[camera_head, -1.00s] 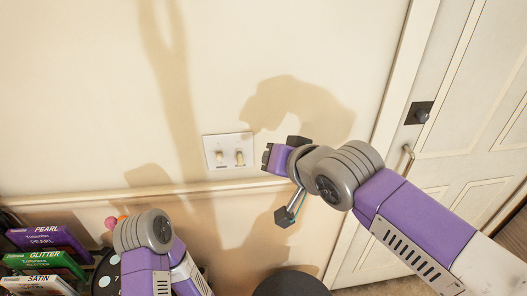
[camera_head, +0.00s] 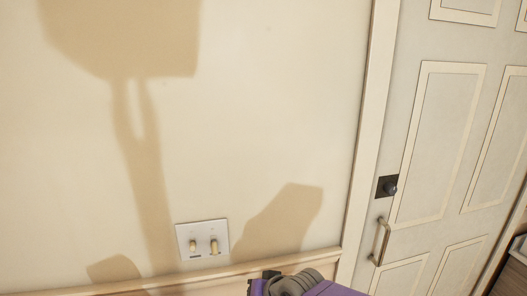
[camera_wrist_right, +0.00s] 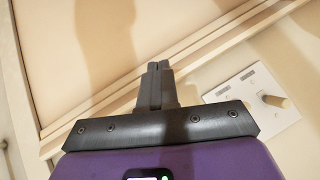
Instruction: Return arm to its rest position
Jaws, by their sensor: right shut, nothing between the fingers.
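My right arm shows at the bottom of the head view as a purple and grey wrist (camera_head: 300,284), cut off by the lower edge. In the right wrist view my right gripper (camera_wrist_right: 158,68) is shut and empty, its dark fingers together in front of the wall trim. The fingertips are apart from the light switch plate (camera_wrist_right: 249,98), which is to their right there. The same switch plate (camera_head: 202,240) is on the wall in the head view, up and left of the wrist. My left arm is not in view.
A wooden rail (camera_head: 130,287) runs along the wall below the switches. The wall above is bare, with arm shadows on it.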

